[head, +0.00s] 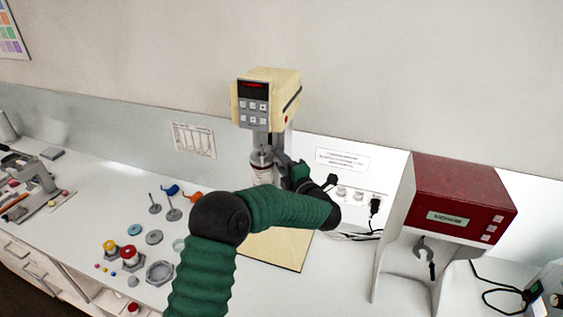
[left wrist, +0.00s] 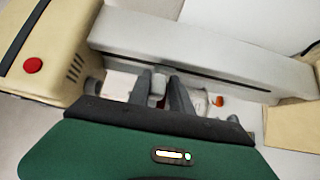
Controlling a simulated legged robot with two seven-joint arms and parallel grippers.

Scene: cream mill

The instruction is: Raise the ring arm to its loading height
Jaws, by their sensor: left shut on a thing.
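The cream mill (head: 265,97) stands upright at the back of the bench, with a lit red display and a button panel. In the left wrist view its cream head (left wrist: 45,50) is at the left and its grey column (left wrist: 190,50) runs across. My left gripper (head: 288,168) is beside the column, below the head, partly hidden by its own wrist. In the left wrist view my left gripper (left wrist: 162,90) has its fingers closed on a small pale grey piece, apparently part of the ring arm (left wrist: 157,87). A whitish jar (head: 262,168) shows under the head. My right gripper is not in view.
A dark red and grey machine (head: 459,195) stands to the right, with cables and sockets (head: 358,194) between. Small parts, including a hex ring (head: 160,272) and a red-topped jar (head: 130,257), lie on the bench at left. The mill's cream base (head: 280,249) extends forward.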

